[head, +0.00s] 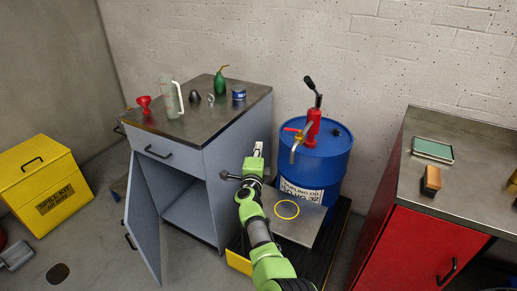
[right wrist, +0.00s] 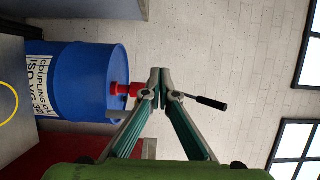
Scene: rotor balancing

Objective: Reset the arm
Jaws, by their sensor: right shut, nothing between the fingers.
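My right arm reaches up from the bottom of the head view. Its gripper (head: 258,149) is in the air between the grey cabinet and the blue drum. In the right wrist view the right gripper's fingertips (right wrist: 160,74) meet, with nothing between them. The blue drum (head: 318,160) with a red hand pump (head: 313,128) on top stands to the right of the gripper in the head view. In the right wrist view the drum (right wrist: 85,75) lies sideways in the picture, and the fingers overlap the view of the pump. My left gripper is not in view.
The grey cabinet (head: 222,140) has an open door (head: 141,215) and carries a red funnel (head: 144,104), a clear jug (head: 171,99) and a green oil can (head: 220,82). A red cabinet (head: 415,245) stands at right, a yellow spill kit box (head: 45,185) at left.

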